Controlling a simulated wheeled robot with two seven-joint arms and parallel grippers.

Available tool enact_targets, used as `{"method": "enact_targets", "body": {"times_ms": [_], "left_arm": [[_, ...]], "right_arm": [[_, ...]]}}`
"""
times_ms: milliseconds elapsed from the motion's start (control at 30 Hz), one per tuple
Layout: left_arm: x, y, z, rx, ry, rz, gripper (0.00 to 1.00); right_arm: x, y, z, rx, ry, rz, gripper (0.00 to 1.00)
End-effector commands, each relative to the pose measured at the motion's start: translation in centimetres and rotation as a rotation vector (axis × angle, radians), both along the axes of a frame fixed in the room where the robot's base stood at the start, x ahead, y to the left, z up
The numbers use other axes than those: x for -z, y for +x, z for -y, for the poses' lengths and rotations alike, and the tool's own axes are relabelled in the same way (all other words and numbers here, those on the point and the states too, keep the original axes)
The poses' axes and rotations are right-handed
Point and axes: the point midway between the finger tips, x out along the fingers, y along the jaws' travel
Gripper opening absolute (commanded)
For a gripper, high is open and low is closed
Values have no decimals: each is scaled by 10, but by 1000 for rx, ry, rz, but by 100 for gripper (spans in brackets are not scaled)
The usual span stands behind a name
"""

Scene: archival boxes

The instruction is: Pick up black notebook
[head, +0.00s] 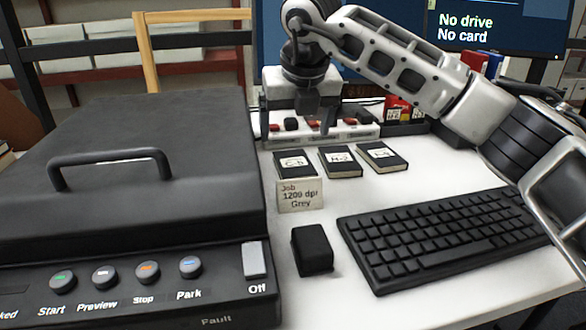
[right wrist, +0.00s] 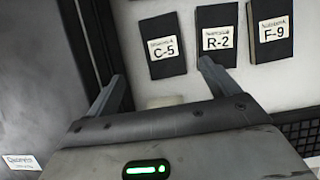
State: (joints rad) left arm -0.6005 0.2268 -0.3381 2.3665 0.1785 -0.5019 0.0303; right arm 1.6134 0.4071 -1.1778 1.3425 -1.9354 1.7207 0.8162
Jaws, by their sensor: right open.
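Three small black notebooks with white labels lie in a row on the white table. The left one, marked C-5 (head: 287,173), also shows in the right wrist view (right wrist: 163,68). The middle one, marked R-2 (head: 341,170), and the right one, marked F-9 (head: 390,164), show there too, as R-2 (right wrist: 216,18) and F-9 (right wrist: 269,50). My right gripper (head: 298,122) is open and empty, above the table behind the row in the head view. In the right wrist view its fingertips (right wrist: 162,76) are spread on either side of C-5. My left gripper is not in view.
A large dark scanner (head: 150,220) with a handled lid fills the left. A job card (head: 300,196) stands in front of the notebooks. A black block (head: 311,250) and a keyboard (head: 440,235) lie nearer. A strip with red and black parts (head: 345,131) stands behind.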

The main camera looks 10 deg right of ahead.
Motion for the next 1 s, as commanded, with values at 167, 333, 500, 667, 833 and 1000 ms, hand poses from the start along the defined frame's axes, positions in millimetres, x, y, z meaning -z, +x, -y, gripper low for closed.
{"method": "enact_targets", "body": {"times_ms": [167, 333, 500, 667, 833, 1000], "left_arm": [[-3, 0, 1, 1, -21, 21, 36], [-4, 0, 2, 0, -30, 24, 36], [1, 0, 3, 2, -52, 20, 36], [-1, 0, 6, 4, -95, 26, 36], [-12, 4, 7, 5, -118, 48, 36], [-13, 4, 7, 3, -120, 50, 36]], "right_arm": [[27, 10, -1, -1, 0, -1, 87], [34, 14, -1, -1, 1, 1, 87], [51, 18, 3, -1, -1, -2, 87], [74, 27, 5, 0, 0, -2, 87], [81, 31, 5, -2, 0, 2, 87], [80, 31, 5, -2, 0, 2, 79]]}}
